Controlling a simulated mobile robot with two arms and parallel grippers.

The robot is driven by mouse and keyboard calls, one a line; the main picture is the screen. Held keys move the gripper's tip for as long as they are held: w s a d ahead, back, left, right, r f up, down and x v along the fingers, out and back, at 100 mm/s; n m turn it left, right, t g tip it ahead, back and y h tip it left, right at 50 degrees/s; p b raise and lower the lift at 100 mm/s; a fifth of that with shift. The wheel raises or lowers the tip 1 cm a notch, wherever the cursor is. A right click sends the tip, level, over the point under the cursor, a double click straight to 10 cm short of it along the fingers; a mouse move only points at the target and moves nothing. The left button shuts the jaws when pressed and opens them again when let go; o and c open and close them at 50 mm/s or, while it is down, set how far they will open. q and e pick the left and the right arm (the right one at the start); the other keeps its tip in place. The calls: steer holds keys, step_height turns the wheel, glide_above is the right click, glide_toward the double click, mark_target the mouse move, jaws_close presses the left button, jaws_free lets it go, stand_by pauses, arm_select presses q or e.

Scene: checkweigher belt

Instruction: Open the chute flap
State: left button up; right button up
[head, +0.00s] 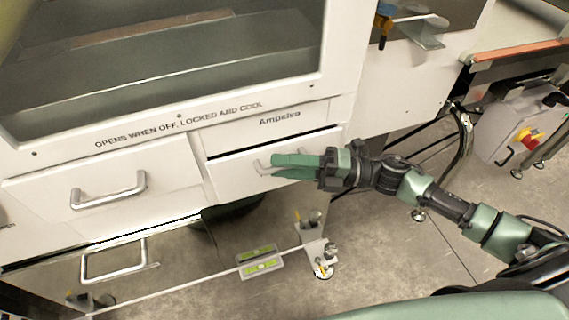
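A white front panel (235,181) with a bar handle (262,166) sits under a printed label on the white machine, right of centre in the head view. A dark line runs along its upper edge. My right gripper (283,166) reaches in from the right, its green fingers at this handle and covering most of it. The fingers look close together, but I cannot tell whether they are closed around the bar. A second white panel (150,170) with its own metal handle (108,191) is to the left and looks closed. My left gripper is not in view.
A dark window (170,60) lies above the panels, over printed lettering. A lower metal handle (114,262) shows below left. A green level-like block (260,262) and machine feet are near the floor. A red-and-yellow switch (527,138) is at the right.

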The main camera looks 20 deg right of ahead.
jaws_close()
stand_by(1.4)
